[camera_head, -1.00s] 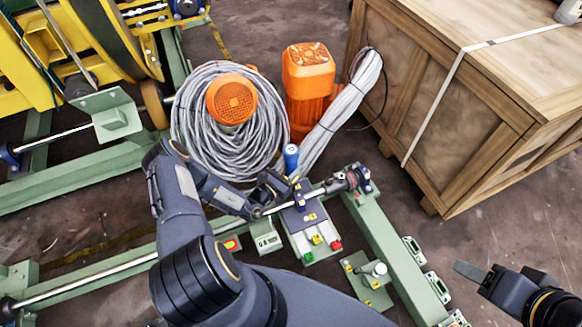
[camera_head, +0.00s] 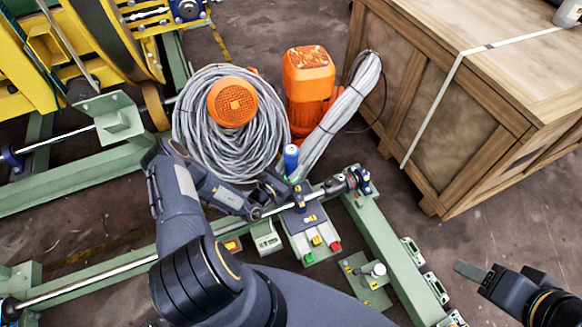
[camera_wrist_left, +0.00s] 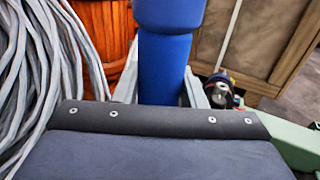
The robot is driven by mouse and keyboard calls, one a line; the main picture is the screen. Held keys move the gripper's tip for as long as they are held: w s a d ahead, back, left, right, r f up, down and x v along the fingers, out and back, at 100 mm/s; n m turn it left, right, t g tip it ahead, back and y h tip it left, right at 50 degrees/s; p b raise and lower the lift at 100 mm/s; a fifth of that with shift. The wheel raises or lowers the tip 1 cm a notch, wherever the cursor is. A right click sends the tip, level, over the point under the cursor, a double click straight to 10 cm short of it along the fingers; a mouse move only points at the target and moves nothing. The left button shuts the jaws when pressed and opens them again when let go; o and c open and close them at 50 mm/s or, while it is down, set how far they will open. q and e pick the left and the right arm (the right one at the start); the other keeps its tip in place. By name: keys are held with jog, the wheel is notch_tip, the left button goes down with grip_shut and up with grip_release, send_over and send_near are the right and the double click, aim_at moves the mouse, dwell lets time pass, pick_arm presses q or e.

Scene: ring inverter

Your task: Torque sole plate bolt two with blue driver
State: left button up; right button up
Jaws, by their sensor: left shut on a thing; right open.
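My left gripper (camera_head: 285,186) is shut around the driver's lower handle. In the left wrist view the blue driver (camera_wrist_left: 163,55) fills the space between the fingers of my left gripper (camera_wrist_left: 160,90). The driver's tip and the bolt under it are hidden by the gripper. My right gripper (camera_head: 476,273) is at the lower right, open and empty, away from the plate.
Grey cable coils (camera_head: 190,125) and an orange motor (camera_head: 308,85) stand just behind the plate. A wooden crate (camera_head: 480,110) takes up the upper right. A green frame (camera_head: 385,240) with a steel shaft (camera_head: 90,283) runs beside the plate.

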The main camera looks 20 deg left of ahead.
aim_at(287, 165)
pick_arm(q)
jog(key=shift+r+p, duration=1.3)
jog(key=shift+r, duration=0.6)
jog(key=shift+w, duration=0.1)
